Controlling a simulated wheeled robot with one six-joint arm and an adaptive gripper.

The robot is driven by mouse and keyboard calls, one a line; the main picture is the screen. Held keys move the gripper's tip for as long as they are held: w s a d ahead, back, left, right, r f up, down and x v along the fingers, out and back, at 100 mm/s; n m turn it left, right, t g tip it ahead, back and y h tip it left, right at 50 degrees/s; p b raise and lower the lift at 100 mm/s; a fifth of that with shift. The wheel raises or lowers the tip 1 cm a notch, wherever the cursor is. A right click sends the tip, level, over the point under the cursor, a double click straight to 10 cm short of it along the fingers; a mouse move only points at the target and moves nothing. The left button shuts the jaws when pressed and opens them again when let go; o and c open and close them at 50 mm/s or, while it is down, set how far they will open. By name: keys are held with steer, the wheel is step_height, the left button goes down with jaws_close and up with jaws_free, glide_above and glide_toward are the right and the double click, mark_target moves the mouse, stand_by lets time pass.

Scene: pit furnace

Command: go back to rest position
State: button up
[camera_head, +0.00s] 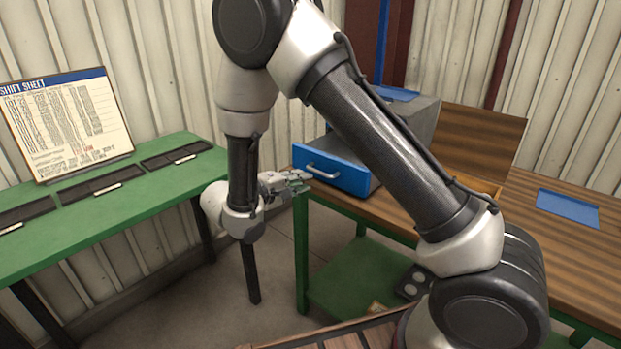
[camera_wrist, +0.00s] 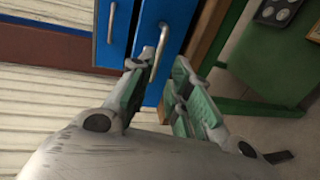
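My gripper (camera_head: 296,181) is at the end of my bent arm, in front of the blue drawer (camera_head: 338,174) with a metal handle (camera_head: 322,171). In the wrist view, the two pale green fingers of my gripper (camera_wrist: 160,66) are spread apart. The drawer handle (camera_wrist: 161,42) shows beyond and between the fingertips. Whether a fingertip touches the handle I cannot tell. The drawer stands pulled out from the grey cabinet (camera_head: 424,118), partly hidden by my arm. My gripper holds nothing that I can see.
A green bench (camera_head: 110,205) with dark trays and a shift sheet board (camera_head: 68,122) stands left. A wooden worktop (camera_head: 550,255) with a blue sheet (camera_head: 567,208) lies right, above a green lower shelf (camera_head: 345,280). Open floor (camera_head: 215,300) lies between them.

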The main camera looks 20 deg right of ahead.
steer(key=shift+s+a+r, duration=0.15)
steer(key=shift+s+a, duration=0.25)
steer(key=shift+a, duration=0.15)
steer(key=s+d+r+n+g+y, duration=0.2)
steer(key=s+d+g+y, duration=0.1)
steer(key=s+d+g, duration=0.9)
steer(key=s+d+r+m+t+y, duration=0.3)
steer(key=s+d+r+m+y, duration=0.1)
steer(key=s+r, duration=0.4)
steer(key=s+d+r+m+t+y, duration=0.4)
steer(key=s+r+y, duration=0.2)
steer(key=s+r, duration=0.3)
steer(key=shift+d+m+t, duration=0.3)
steer(key=shift+d+m, duration=0.05)
steer(key=shift+m, duration=0.05)
